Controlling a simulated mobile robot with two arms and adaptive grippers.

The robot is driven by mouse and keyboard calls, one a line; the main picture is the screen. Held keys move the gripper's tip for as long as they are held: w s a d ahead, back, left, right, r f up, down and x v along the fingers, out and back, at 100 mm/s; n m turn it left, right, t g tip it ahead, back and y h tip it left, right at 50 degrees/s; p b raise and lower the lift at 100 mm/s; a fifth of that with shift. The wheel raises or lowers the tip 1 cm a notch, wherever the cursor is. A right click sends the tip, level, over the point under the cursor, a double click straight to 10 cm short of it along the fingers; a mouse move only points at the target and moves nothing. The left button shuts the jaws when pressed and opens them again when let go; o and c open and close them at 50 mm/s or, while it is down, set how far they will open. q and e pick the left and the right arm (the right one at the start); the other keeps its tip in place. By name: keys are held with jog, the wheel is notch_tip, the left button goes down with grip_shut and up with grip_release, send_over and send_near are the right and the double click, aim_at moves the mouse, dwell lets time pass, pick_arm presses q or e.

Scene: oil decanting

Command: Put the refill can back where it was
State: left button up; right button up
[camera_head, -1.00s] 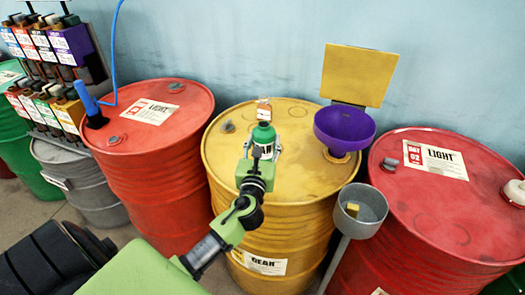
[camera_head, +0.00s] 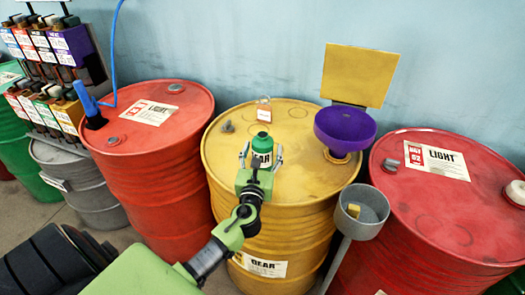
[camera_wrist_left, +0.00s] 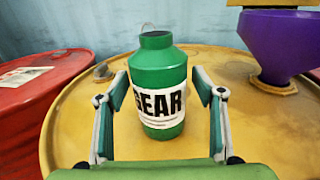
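The refill can is a green bottle (camera_head: 262,147) with a white GEAR label. It stands upright on top of the yellow barrel (camera_head: 225,165), near its middle. My left gripper (camera_head: 261,157) is at the near side of the can, with one finger on each side of it. In the left wrist view, the can (camera_wrist_left: 160,75) is between the open fingers (camera_wrist_left: 163,95), with a visible gap on both sides. My right gripper is not in view.
A small clear container (camera_head: 264,110) stands behind the can. A purple funnel (camera_head: 345,126) sits on the barrel's right side, before a yellow panel (camera_head: 358,75). A grey cup on a pole (camera_head: 364,208) stands at front right. Red barrels (camera_head: 150,150) (camera_head: 440,200) flank the yellow one.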

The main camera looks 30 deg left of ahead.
pick_arm(q)
jog(key=shift+r, duration=0.1)
jog(key=shift+r, duration=0.15)
jog(key=b+v, duration=0.1)
jog(key=v, duration=0.9)
jog(key=shift+s+d+b, duration=0.15)
jog(key=shift+s+b, duration=0.15)
jog(key=shift+s, duration=0.05)
jog(key=shift+s+d, duration=0.25)
jog(key=shift+s, duration=0.3)
